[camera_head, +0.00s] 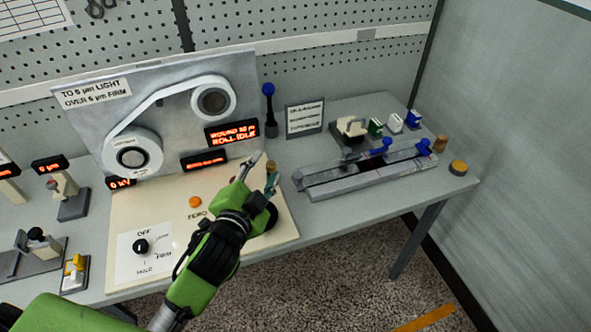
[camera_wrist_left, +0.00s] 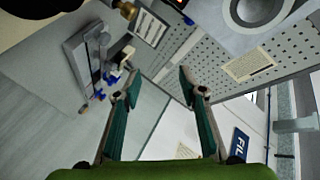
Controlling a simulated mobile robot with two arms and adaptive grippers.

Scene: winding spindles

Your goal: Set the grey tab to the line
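I cannot make out a grey tab or its line for certain. A long grey rail fixture (camera_head: 345,187) lies on the right of the bench, with blue knobs (camera_head: 382,147) along its top. My left gripper (camera_head: 262,174) is over the right part of the cream control panel (camera_head: 170,262), left of the rail. Its fingers are apart and nothing shows between them, also in the left wrist view (camera_wrist_left: 158,105). A dark round part on the panel is partly hidden behind the gripper. My right gripper is not in view.
Two white reels (camera_head: 132,152) joined by a band stand behind the panel, with lit red displays (camera_head: 231,134). The panel carries a black dial (camera_head: 140,246) and an orange button (camera_head: 195,202). A blue-topped lever (camera_head: 268,90) and a small sign (camera_head: 305,118) stand behind my gripper.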

